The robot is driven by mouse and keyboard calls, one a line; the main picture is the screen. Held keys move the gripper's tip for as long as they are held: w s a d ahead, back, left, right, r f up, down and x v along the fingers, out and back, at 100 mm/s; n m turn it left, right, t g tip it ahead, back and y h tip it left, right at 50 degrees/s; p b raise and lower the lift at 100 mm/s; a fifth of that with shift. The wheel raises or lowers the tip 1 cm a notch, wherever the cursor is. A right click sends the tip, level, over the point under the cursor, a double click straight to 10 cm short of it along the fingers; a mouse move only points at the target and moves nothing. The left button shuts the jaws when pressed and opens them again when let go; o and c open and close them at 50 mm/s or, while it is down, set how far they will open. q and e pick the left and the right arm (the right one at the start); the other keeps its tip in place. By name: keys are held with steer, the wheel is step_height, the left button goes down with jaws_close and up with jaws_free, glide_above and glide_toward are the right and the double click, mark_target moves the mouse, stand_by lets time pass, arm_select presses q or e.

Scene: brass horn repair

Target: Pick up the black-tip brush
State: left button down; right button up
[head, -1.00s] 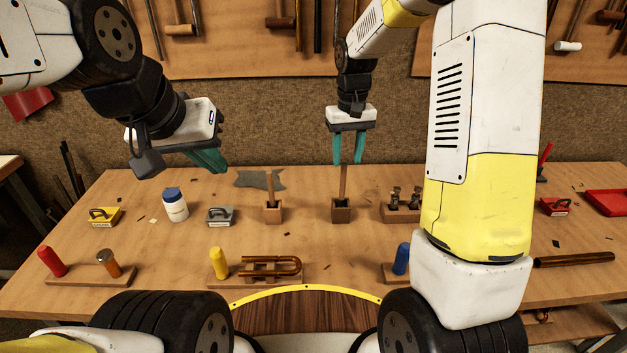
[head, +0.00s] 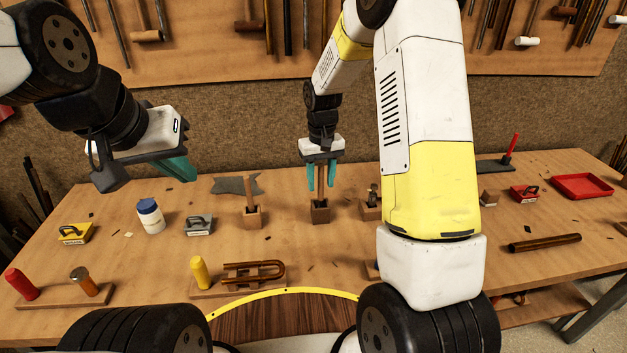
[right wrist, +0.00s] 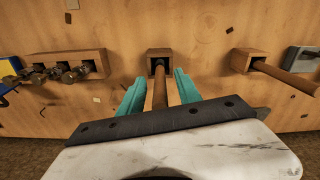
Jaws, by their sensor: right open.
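A wooden-handled brush (head: 321,176) stands upright in a small wooden block (head: 320,216) at the middle of the bench. In the right wrist view the same brush (right wrist: 160,88) looks dark where it enters its block (right wrist: 159,54). My right gripper (head: 321,190) is open, with its teal fingers on either side of the handle, a little above the block. A second wooden handle (head: 251,190) stands in a similar block (head: 252,218) to the left; its tip is hidden. My left gripper (head: 178,168) hangs above the bench's left part; its finger gap cannot be made out.
A white bottle with a blue lid (head: 151,218), a grey-handled block (head: 199,224) and a yellow one (head: 75,233) stand left. A rack of metal pieces (right wrist: 62,66) is near the brush, partly behind my right arm. A red tray (head: 582,186) lies far right.

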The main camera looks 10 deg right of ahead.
jaws_close()
